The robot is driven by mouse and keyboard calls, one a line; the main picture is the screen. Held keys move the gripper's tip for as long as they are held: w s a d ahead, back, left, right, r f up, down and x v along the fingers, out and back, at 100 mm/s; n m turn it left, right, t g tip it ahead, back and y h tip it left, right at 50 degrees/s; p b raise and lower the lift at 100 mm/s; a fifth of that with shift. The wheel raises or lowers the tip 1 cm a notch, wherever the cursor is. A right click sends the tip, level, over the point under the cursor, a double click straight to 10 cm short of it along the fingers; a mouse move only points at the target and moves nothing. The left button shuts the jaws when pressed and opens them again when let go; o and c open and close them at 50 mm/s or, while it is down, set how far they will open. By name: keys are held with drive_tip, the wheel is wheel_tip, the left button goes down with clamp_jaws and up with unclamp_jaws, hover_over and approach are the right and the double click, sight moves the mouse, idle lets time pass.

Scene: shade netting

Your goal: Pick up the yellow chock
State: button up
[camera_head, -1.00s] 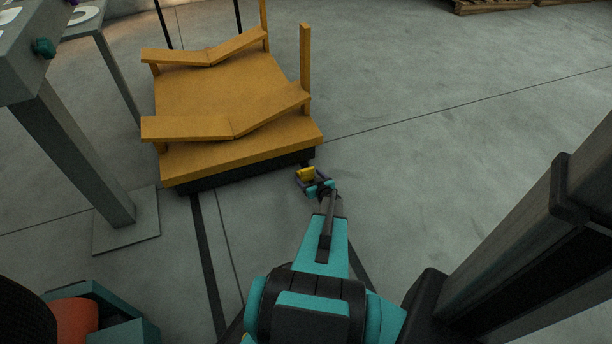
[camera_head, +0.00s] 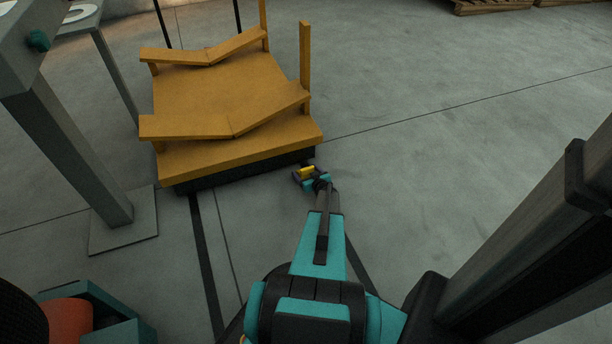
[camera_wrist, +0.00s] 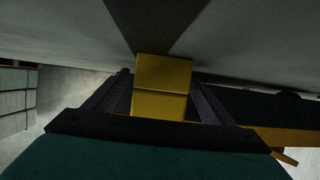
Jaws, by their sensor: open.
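The yellow chock (camera_head: 307,171) is a small block on the floor just off the front right corner of the orange cart (camera_head: 235,158). It also shows in the wrist view as a yellow block (camera_wrist: 162,88). My gripper (camera_head: 304,175) is low at the chock. In the wrist view my gripper (camera_wrist: 160,95) has one finger on each side of the chock, open, with a narrow gap to each finger. The lower part of the chock is hidden behind the gripper body.
The cart's dark base edge (camera_head: 240,173) is close beside my gripper on the left. A grey post with a floor plate (camera_head: 125,222) stands further left. A teal bin (camera_head: 125,330) with an orange object is at the lower left. The floor to the right is clear.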

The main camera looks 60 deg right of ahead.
idle(0.5)
drive_tip(key=c, duration=1.2)
drive_tip(key=shift+c, duration=0.2)
drive_tip(key=shift+r, duration=0.2)
drive_tip(key=shift+r+p, duration=0.4)
drive_tip(key=shift+r, duration=0.1)
drive_tip(key=r+p, duration=0.1)
drive_tip(key=r, duration=0.1)
drive_tip(key=shift+s+a+r+p, duration=0.15)
drive_tip(key=shift+s+r+p, duration=0.05)
drive_tip(key=shift+r+p, duration=0.2)
drive_tip(key=s+a+p, duration=0.1)
drive_tip(key=s+a, duration=0.2)
drive_tip(key=s, duration=0.1)
drive_tip(key=s+a+p, duration=0.1)
drive_tip(key=s+a, duration=0.2)
drive_tip(key=s, duration=0.1)
drive_tip(key=s+a+r+p, duration=0.1)
drive_tip(key=s+a, duration=0.2)
drive_tip(key=s, duration=0.1)
drive_tip(key=shift+s, duration=0.25)
